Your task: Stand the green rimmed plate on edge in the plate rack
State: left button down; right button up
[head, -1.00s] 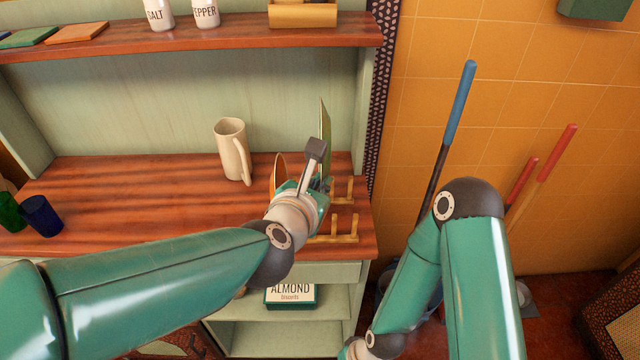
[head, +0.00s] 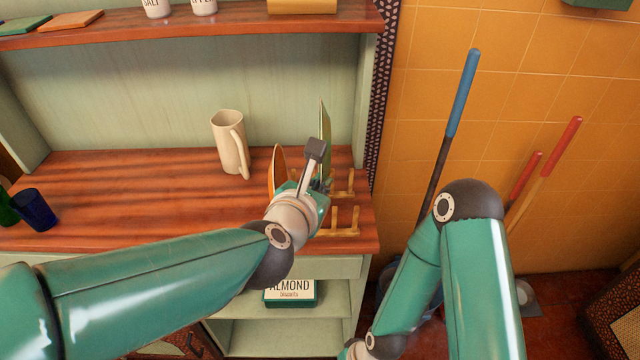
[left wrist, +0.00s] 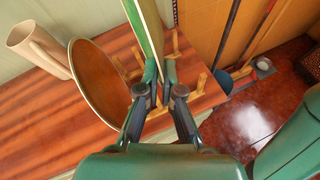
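The green rimmed plate (head: 325,130) stands upright, seen nearly edge-on in the head view; it also shows in the left wrist view (left wrist: 147,32). My left gripper (left wrist: 157,85) is shut on its near edge, one finger on each side. In the head view my left gripper (head: 313,180) hides the plate's lower part. The wooden plate rack (head: 345,222) has upright pegs and sits at the counter's right end. The plate is among or just over the pegs; I cannot tell whether it touches the rack.
An orange-brown plate (left wrist: 100,82) stands on edge just left of the green one. A shelf (head: 200,32) overhangs behind. The counter's middle is clear.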

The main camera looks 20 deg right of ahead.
pick_arm(q)
jog(key=shift+b, duration=0.6)
dwell(1.1)
jog(key=shift+f+b, duration=3.35)
jog(key=shift+b, duration=0.25)
jog(key=c, duration=1.3)
grip_release()
jog(key=shift+o, duration=0.3)
jog(key=shift+f, duration=0.1)
jog(key=shift+s+a, duration=0.1)
jog(key=shift+s, duration=0.05)
jog(key=v, duration=1.2)
